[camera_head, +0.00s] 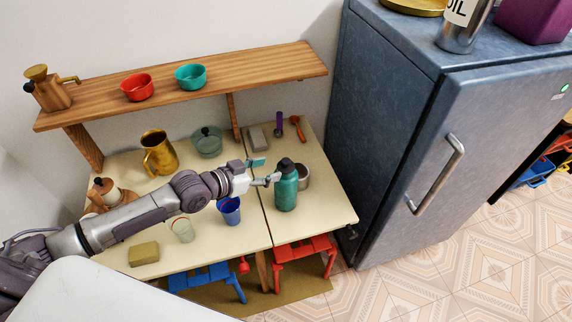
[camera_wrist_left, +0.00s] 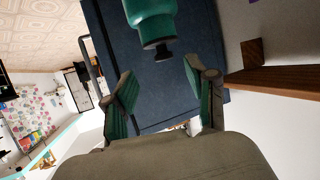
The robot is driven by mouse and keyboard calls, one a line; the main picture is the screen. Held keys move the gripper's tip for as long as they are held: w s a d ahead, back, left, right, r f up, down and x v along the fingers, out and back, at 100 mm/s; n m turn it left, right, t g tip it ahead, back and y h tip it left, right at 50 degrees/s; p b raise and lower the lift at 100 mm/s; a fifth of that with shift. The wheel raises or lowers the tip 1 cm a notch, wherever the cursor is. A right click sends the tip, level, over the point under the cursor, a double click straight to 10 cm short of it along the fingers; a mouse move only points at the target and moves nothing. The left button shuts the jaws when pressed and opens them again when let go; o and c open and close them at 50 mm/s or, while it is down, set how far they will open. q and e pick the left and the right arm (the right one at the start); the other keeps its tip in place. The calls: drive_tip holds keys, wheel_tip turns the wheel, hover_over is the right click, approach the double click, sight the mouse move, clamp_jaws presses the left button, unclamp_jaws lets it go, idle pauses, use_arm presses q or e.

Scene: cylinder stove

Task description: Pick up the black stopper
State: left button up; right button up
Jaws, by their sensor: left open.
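The black stopper (camera_head: 285,165) sits on top of the teal bottle (camera_head: 286,192), which stands upright on the right part of the table. In the left wrist view the picture is turned over: the bottle (camera_wrist_left: 152,22) hangs from the top edge with the stopper (camera_wrist_left: 157,52) pointing down. My left gripper (camera_head: 267,171) is open and empty, just left of the bottle's top. In the left wrist view its fingers (camera_wrist_left: 160,78) stand apart, with the stopper in front of the gap between them. No contact with the stopper shows. My right gripper is not in view.
A blue cup (camera_head: 229,212) and a clear glass (camera_head: 182,231) stand below my left arm. A grey metal cup (camera_head: 302,176) is close behind the bottle. A brass jug (camera_head: 159,154) and glass pot (camera_head: 207,142) stand farther back. The blue fridge (camera_head: 440,130) is to the right.

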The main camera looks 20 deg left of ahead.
sight(283, 162)
use_arm(q)
drive_tip(key=shift+x, duration=1.15)
drive_tip(key=shift+w+d+p, duration=0.2)
drive_tip(key=shift+w+p, duration=0.15)
drive_tip(key=shift+w, duration=0.15)
drive_tip(key=p+x, duration=0.1)
drive_tip(key=x, duration=0.2)
drive_tip(key=shift+w, duration=0.35)
drive_tip(key=shift+w+d+f, duration=0.2)
drive_tip(key=shift+w+d, duration=0.1)
drive_tip(key=shift+w, duration=0.05)
drive_tip(key=shift+s+a, duration=0.1)
drive_tip(key=c, duration=1.1)
